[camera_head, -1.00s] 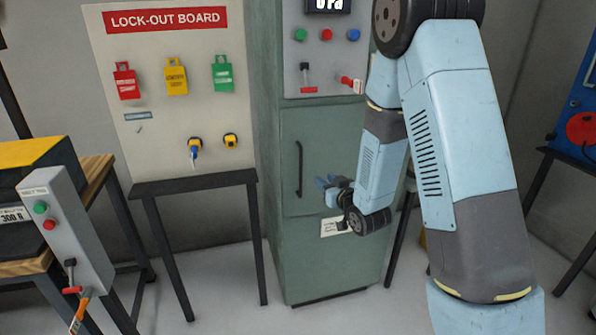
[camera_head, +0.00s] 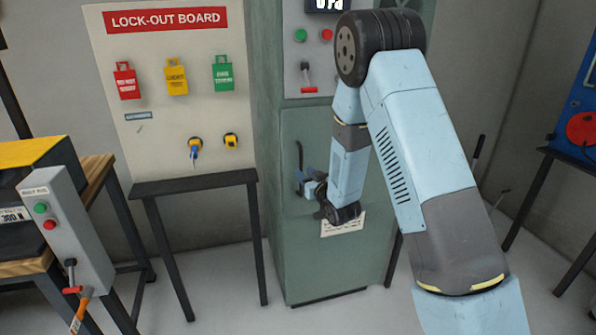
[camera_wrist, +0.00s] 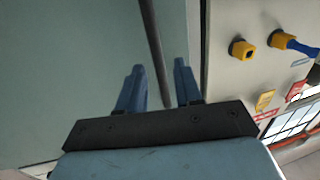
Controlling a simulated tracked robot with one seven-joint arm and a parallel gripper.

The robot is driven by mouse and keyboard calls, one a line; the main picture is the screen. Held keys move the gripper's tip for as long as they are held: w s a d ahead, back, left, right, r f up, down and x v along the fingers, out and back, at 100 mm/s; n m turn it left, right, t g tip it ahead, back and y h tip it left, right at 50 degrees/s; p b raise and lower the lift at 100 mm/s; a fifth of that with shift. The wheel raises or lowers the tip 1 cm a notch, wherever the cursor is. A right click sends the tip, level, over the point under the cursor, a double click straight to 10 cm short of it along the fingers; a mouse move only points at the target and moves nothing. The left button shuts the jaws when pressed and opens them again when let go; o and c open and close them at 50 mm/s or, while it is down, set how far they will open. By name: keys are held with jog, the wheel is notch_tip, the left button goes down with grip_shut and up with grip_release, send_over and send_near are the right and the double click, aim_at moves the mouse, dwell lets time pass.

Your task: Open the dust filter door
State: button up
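The dust filter door (camera_head: 305,128) is a grey-green panel on the front of the green cabinet, and it looks closed. Its dark vertical bar handle (camera_head: 299,156) is on the left side, its lower part hidden by my gripper (camera_head: 306,184). In the wrist view the handle (camera_wrist: 156,45) runs down between the two blue fingers of my gripper (camera_wrist: 159,88). The fingers are apart, one on each side of the handle, with a gap showing. I cannot tell whether either finger touches it.
Above the door is a control panel with buttons and a red-handled switch (camera_head: 307,78). A white label (camera_head: 343,226) is below the gripper. The lock-out board (camera_head: 165,100) on its black stand is left of the cabinet. A button post (camera_head: 65,230) is at the lower left.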

aim_at(301, 170)
jog(key=shift+x, duration=1.9)
grip_shut()
jog(key=shift+a, duration=0.1)
